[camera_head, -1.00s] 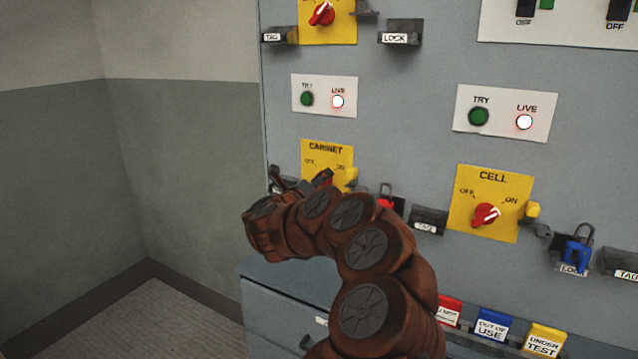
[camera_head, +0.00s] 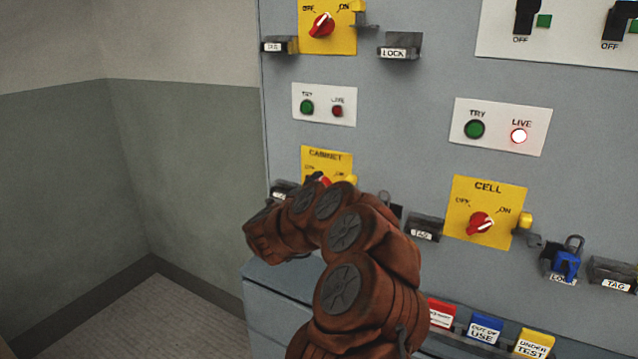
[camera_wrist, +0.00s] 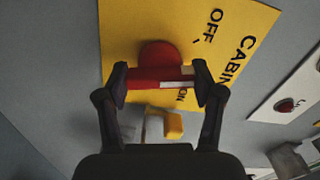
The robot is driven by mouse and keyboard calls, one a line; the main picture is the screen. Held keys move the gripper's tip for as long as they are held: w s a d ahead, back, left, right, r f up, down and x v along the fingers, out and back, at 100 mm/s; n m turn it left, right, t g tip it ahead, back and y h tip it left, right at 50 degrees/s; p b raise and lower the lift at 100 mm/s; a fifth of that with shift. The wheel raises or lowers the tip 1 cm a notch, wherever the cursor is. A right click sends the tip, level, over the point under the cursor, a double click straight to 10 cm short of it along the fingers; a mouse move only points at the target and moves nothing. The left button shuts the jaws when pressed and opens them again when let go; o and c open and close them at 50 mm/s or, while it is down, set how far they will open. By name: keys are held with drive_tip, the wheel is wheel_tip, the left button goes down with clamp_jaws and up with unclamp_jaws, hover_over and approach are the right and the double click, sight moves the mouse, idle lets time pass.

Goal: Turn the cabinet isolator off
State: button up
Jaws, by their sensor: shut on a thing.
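The yellow cabinet isolator plate (camera_head: 327,158) is on the grey panel, its lower part hidden by my arm in the head view. In the wrist view the plate (camera_wrist: 225,45) shows sideways, with OFF at upper right and a partly covered ON lower down. My gripper (camera_wrist: 160,85) is shut on the red isolator knob (camera_wrist: 155,55), one finger on each side of its grip bar. The white pointer stripe faces right in the wrist view, between the OFF and ON marks. The cabinet LIVE lamp (camera_head: 337,111) is dark red.
The cell isolator (camera_head: 481,224) to the right points toward ON, and its LIVE lamp (camera_head: 519,136) is lit. A yellow tab (camera_wrist: 173,126) sits beside the cabinet knob. A blue padlock (camera_head: 566,264) and coloured signs (camera_head: 486,328) are at lower right.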

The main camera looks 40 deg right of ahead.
drive_tip(key=n+p, duration=0.3)
drive_tip(key=n, duration=0.1)
drive_tip(key=shift+r+n+p, duration=0.15)
drive_tip(key=shift+n+p, duration=0.65)
drive_tip(key=shift+n, duration=0.2)
drive_tip(key=shift+f, duration=0.2)
drive_tip(key=o, duration=1.2)
drive_tip(key=shift+c, duration=0.2)
drive_tip(key=v, duration=1.2)
